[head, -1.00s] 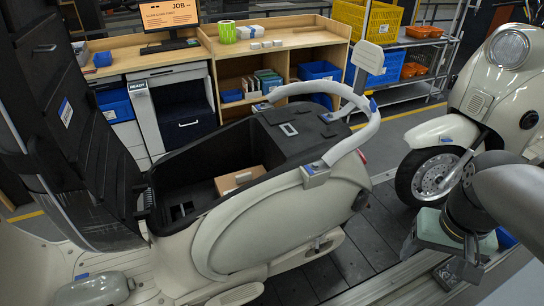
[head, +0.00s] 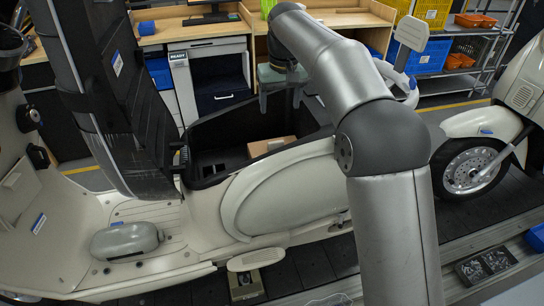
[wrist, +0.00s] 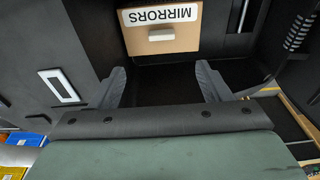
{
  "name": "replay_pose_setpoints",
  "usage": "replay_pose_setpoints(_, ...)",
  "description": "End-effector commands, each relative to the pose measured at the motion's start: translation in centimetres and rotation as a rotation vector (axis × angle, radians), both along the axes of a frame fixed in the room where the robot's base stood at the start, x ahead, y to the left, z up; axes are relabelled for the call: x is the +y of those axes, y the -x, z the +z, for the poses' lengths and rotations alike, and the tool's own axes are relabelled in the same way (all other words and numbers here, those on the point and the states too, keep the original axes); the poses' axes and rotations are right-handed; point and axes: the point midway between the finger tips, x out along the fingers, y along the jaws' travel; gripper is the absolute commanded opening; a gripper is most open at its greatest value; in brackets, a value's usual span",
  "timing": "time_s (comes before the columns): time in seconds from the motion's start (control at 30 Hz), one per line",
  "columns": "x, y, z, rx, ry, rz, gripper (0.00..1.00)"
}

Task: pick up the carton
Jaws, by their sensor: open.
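The carton (head: 268,146) is a small brown box inside the black open storage bin of the cream scooter (head: 280,195). In the wrist view, the carton (wrist: 160,38) shows a white "MIRRORS" label and a small pale tab, ahead of the fingers near the top of the picture. My gripper (head: 281,104) is above the bin. In the wrist view, the fingers of my gripper (wrist: 160,85) are spread apart with nothing between them. The carton lies beyond the fingertips, not touching them. Its lower sides are hidden in the head view.
The raised black seat (head: 110,90) stands at the bin's left. A light grab rail (head: 395,78) rises behind my arm on the right. Another scooter's front wheel (head: 470,165) is at the right. A wooden workbench (head: 190,30) with a drawer unit stands behind.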

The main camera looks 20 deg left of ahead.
Motion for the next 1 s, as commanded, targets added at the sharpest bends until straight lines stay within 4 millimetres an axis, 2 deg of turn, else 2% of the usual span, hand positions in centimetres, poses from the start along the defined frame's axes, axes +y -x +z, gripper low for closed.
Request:
replay_pose_setpoints(0.03,0.1,-0.1,-1.2,0.004,0.003,0.0,0.71)
replay_pose_setpoints(0.3,0.5,-0.8,-6.7,0.003,0.003,0.0,0.71)
replay_pose_setpoints(0.43,0.7,-1.0,-8.3,0.0,0.001,0.0,0.71)
replay_pose_setpoints(0.67,1.0,-1.2,-9.8,0.002,0.001,0.0,0.71)
replay_pose_setpoints(0.9,1.5,-1.5,-13.3,0.002,0.002,0.0,0.71)
replay_pose_setpoints(1.0,1.5,-1.7,-13.9,-0.001,-0.001,-0.001,0.71)
